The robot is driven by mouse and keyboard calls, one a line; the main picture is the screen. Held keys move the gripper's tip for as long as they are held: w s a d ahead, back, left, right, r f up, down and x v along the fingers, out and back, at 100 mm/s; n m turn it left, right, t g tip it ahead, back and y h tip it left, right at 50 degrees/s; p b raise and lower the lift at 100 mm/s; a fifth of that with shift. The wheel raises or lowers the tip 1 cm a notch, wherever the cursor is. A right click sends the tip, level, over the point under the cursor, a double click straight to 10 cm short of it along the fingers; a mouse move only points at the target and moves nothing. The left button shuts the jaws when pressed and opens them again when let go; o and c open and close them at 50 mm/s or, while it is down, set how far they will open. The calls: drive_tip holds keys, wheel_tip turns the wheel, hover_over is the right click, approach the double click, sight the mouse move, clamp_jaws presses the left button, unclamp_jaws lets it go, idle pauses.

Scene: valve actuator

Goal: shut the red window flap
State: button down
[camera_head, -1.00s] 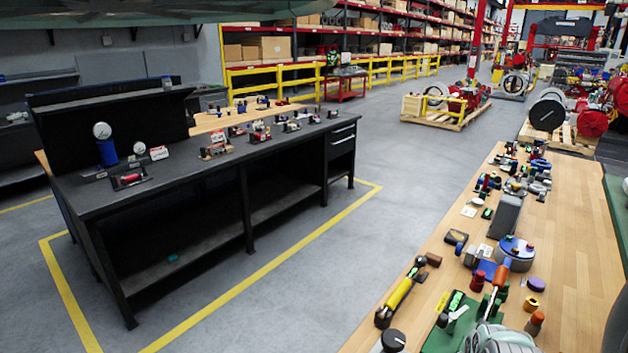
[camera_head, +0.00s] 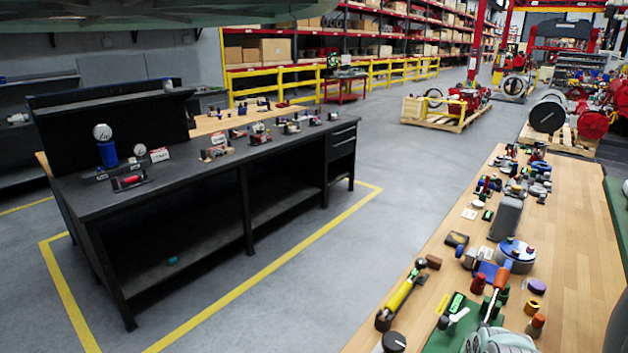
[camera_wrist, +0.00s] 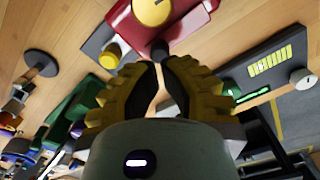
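In the wrist view, a red housing (camera_wrist: 172,22) with a round gold-rimmed part (camera_wrist: 153,10) on its face is at the top, just beyond my fingertips. I cannot tell which part of it is the window flap, or whether that flap stands open. A small black knob or stub (camera_wrist: 160,48) projects from the housing toward my gripper (camera_wrist: 160,68). My yellow-and-black fingertips are close together, with a narrow gap between the fingers. I cannot tell whether they touch the stub. The flap cannot be made out in the head view.
A yellow-capped part (camera_wrist: 110,55) lies left of the housing, and a dark device with a lit yellow-green panel (camera_wrist: 270,62) is right. The wooden bench (camera_head: 572,215) is crowded along its left side and clearer on its right. A black workbench (camera_head: 185,180) stands across the aisle.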

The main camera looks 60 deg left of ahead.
drive_tip(key=shift+f, duration=0.25)
drive_tip(key=shift+f+b, duration=1.4)
drive_tip(key=shift+b, duration=0.2)
drive_tip(key=shift+r, duration=0.1)
drive_tip(key=shift+r+p, duration=1.6)
drive_tip(key=shift+r, duration=1.9)
